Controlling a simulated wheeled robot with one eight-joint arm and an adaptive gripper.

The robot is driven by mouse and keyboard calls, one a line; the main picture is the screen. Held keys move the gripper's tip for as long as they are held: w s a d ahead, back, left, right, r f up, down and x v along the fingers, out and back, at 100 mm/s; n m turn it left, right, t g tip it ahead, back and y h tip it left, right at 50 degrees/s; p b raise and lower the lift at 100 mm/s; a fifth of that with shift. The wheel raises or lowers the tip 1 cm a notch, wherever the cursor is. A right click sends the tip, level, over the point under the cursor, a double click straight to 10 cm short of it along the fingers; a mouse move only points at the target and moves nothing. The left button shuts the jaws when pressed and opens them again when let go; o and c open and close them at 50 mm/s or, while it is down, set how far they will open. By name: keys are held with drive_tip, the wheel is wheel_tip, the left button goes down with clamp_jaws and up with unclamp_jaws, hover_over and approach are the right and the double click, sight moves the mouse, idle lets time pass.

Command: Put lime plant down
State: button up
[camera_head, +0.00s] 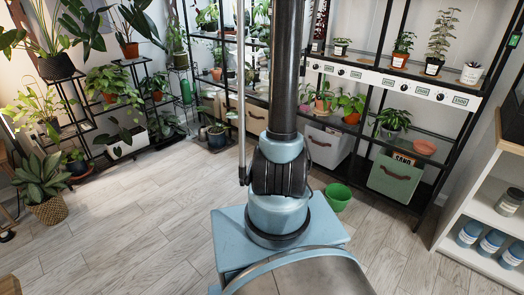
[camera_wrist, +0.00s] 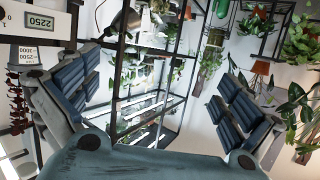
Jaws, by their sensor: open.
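My gripper (camera_wrist: 155,85) is open in the wrist view, with its blue padded fingers spread wide at left and right. Nothing is held between them; only distant shelving and plants show through the gap. My gripper is not visible in the head view. I cannot tell which plant is the lime plant. Candidates on the upper right shelf in the head view include a tall leafy plant (camera_head: 441,38) in a dark pot and a bushy plant (camera_head: 403,43) beside it. Neither is near my fingers as far as I can see.
A black shelf rack (camera_head: 390,79) with price displays lines the right wall. A green bin (camera_head: 394,180) sits on its low shelf, and an empty green pot (camera_head: 338,196) stands on the floor. A white shelf unit (camera_head: 463,237) is at far right. The left wooden floor (camera_head: 130,225) is clear.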

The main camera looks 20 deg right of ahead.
drive_tip(key=s+a+f+n+g+y, duration=0.1)
drive_tip(key=s+a+f+g, duration=0.15)
drive_tip(key=s+a, duration=0.8)
drive_tip(key=s+a+f+n+g+y, duration=0.15)
drive_tip(key=s+a+g, duration=0.4)
drive_tip(key=s, duration=0.75)
drive_tip(key=s+f+m+g+h, duration=0.1)
drive_tip(key=s+f, duration=0.3)
drive_tip(key=s, duration=0.9)
drive_tip(key=s+a+f+g+h, duration=0.1)
drive_tip(key=s+f+g, duration=0.2)
drive_tip(key=s, duration=1)
wheel_tip(320, 180, down, 2)
drive_tip(key=shift+s+f+m, duration=0.25)
drive_tip(key=shift+s+m, duration=0.1)
drive_tip(key=shift+a, duration=0.1)
